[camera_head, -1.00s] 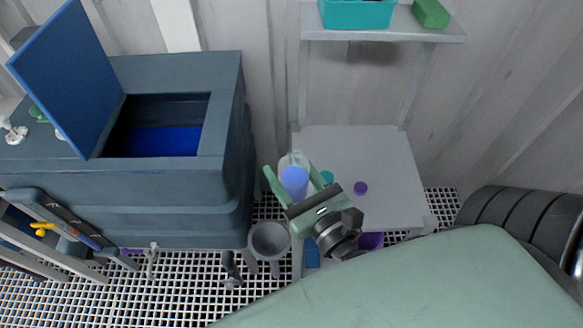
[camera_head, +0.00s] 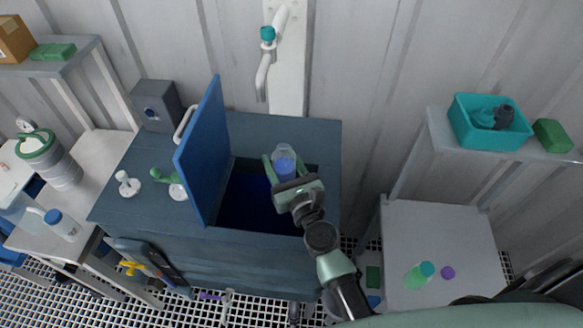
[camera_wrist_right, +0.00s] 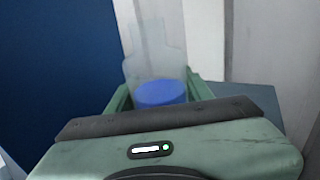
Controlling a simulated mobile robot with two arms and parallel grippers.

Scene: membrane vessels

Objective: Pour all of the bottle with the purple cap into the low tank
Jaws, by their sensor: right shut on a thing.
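My right gripper (camera_head: 285,178) is shut on a clear bottle (camera_head: 284,152) with blue content low in it. It holds the bottle over the right part of the opening of the low blue-grey tank (camera_head: 280,245). The bottle also shows in the right wrist view (camera_wrist_right: 155,45), between the green fingers; I cannot tell its exact tilt. No stream is visible. The tank's blue lid (camera_head: 205,150) stands open, and the opening is dark blue inside. A loose purple cap (camera_head: 447,272) lies on the pale table at right. My left gripper is not in view.
A green bottle with a teal cap (camera_head: 419,275) lies on the pale table (camera_head: 440,225). A teal bin (camera_head: 490,122) stands on the shelf above. A wall tap (camera_head: 266,60) is behind the tank. White and green fittings (camera_head: 127,184) stand on the tank's left top.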

